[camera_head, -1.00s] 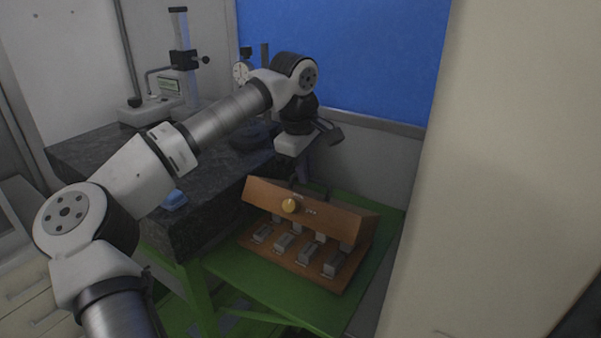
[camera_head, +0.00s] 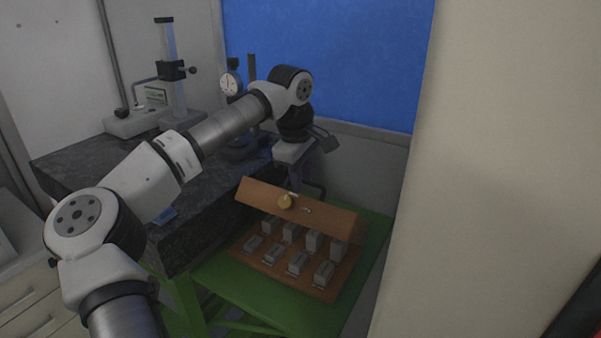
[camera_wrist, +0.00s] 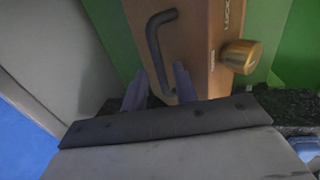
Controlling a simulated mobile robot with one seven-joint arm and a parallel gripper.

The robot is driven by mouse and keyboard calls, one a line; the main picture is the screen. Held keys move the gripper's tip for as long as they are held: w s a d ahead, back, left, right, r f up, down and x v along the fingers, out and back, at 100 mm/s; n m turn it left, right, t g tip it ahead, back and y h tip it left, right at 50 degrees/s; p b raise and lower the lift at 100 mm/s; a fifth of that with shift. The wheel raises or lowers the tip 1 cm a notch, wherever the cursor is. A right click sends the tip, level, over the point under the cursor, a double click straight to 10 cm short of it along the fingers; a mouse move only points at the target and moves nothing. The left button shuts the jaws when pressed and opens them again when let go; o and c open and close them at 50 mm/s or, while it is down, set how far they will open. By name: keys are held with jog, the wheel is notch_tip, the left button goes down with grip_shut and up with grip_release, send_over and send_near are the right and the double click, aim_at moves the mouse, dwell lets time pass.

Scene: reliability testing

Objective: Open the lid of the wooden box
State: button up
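The wooden box (camera_head: 248,257) sits on a green table in the head view. Its lid (camera_head: 330,218) is raised and tilted up at the back, showing several grey metal blocks (camera_head: 299,262) inside. A brass knob (camera_head: 285,202) is on the lid's front; it also shows in the wrist view (camera_wrist: 240,56). The lid's black handle (camera_wrist: 154,50) shows in the wrist view. My gripper (camera_wrist: 160,72) is open, its two fingers on either side of the handle's lower part. Whether they touch it I cannot tell. In the head view the fingertips are mostly hidden behind the lid.
A dark stone slab (camera_head: 85,160) stands left of the box, with a height gauge (camera_head: 168,70) and a dial gauge (camera_head: 231,83) on it. A blue panel (camera_head: 340,60) is behind. A pale wall or cabinet (camera_head: 490,180) closes off the right. The green tabletop (camera_head: 245,295) is bare in front.

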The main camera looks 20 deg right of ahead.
jog(key=shift+a+r, duration=0.15)
jog(key=shift+r, duration=0.55)
notch_tip(320, 180, up, 13)
jog(key=s+a+b, duration=0.1)
jog(key=a+b, duration=0.1)
jog(key=shift+s+f, duration=0.15)
jog(key=shift+s, duration=0.25)
